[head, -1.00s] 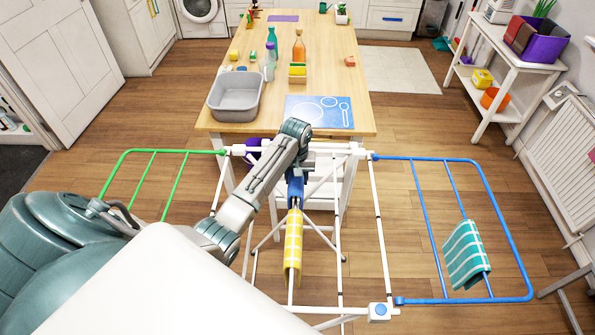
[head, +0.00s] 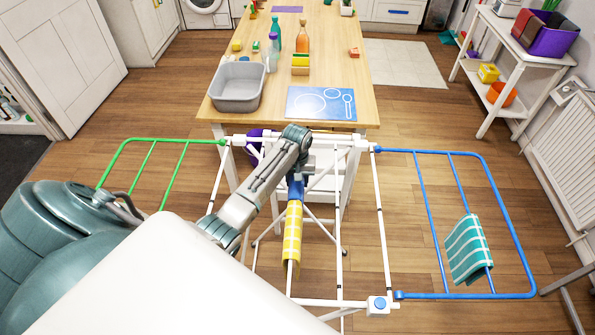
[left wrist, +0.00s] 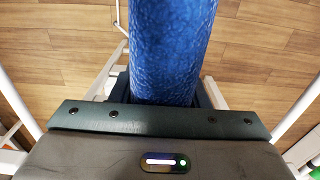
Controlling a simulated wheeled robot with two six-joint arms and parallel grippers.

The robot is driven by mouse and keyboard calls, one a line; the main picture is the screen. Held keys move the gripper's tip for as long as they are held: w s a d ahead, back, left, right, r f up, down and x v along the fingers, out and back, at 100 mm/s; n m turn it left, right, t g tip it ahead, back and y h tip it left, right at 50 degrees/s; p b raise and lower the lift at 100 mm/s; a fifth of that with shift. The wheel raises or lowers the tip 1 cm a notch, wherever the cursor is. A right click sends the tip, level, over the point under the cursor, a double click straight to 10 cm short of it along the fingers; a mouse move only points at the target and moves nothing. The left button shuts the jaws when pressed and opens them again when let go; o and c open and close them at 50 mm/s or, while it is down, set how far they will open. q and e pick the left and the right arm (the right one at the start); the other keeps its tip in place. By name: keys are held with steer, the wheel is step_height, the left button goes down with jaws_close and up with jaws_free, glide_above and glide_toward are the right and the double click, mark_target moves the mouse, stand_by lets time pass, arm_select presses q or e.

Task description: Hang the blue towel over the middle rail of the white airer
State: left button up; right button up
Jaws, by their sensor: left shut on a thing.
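The white airer (head: 340,235) stands in front of me, with a green wing at left and a blue wing at right. My left gripper (head: 297,184) is over its middle part, largely hidden by my arm. It is shut on the blue towel (head: 297,190), of which only a small part shows in the head view, just beyond the yellow towel. In the left wrist view the blue towel (left wrist: 170,50) extends from the jaws as a textured strip. I cannot tell whether it touches a rail. My right gripper is not in view.
A yellow striped towel (head: 292,240) hangs on a middle rail, close to the blue one. A teal striped towel (head: 468,250) hangs on the blue wing. A wooden table (head: 330,65) with a grey basin (head: 237,88) and bottles stands behind the airer. A white shelf (head: 505,60) is at right.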

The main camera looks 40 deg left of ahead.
arm_select(q)
steer(key=o, duration=1)
steer(key=shift+o, duration=0.5)
steer(key=shift+r, duration=0.1)
step_height(320, 180, up, 11)
steer(key=b, duration=0.3)
steer(key=shift+f, duration=0.2)
steer(key=shift+r, duration=0.1)
steer(key=shift+d, duration=0.1)
